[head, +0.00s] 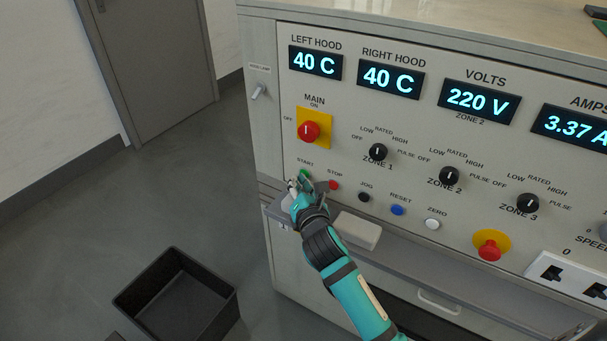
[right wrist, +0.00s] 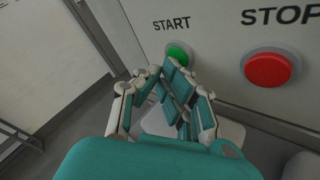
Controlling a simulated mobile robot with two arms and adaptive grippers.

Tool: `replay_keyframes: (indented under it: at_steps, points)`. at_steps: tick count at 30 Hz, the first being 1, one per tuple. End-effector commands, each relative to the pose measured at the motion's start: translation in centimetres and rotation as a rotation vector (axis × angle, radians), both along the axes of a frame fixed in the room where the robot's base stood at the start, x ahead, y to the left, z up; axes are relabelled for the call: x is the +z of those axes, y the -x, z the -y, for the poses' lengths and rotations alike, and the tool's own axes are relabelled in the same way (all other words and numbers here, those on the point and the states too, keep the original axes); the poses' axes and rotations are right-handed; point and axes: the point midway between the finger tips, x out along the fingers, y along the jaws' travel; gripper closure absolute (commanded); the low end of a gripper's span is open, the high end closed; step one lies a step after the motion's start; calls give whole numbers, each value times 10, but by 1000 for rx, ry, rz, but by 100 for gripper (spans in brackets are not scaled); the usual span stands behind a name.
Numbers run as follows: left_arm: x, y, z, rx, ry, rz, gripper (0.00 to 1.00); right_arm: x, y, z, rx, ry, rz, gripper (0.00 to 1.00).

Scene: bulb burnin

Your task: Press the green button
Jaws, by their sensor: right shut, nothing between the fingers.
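The green button (right wrist: 178,55) is under the START label on the panel in the right wrist view. In the head view it (head: 305,174) is mostly hidden behind my right gripper. My right gripper (right wrist: 180,85) is shut and empty, its fingertips just below and in front of the green button. I cannot tell whether they touch it. In the head view my right gripper (head: 298,184) is at the panel's left side, below the START label. My left gripper is not in view.
The red STOP button (right wrist: 271,69) is close to the right of the green one. A row of JOG (head: 364,197), RESET (head: 397,210) and ZERO (head: 432,224) buttons runs further right. A shelf edge runs below the panel. A black bin (head: 222,302) stands on the floor.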

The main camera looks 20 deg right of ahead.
Motion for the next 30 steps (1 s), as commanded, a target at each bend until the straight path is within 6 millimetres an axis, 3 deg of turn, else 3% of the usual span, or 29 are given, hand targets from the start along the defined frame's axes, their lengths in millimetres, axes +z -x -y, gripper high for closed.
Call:
replay_keyframes:
  at_steps: [19, 30]
  points:
    - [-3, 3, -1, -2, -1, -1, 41, 0, 0, 1, -1, 1, -1, 100]
    - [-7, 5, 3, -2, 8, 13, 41, 0, 9, -11, 0, -1, -1, 100]
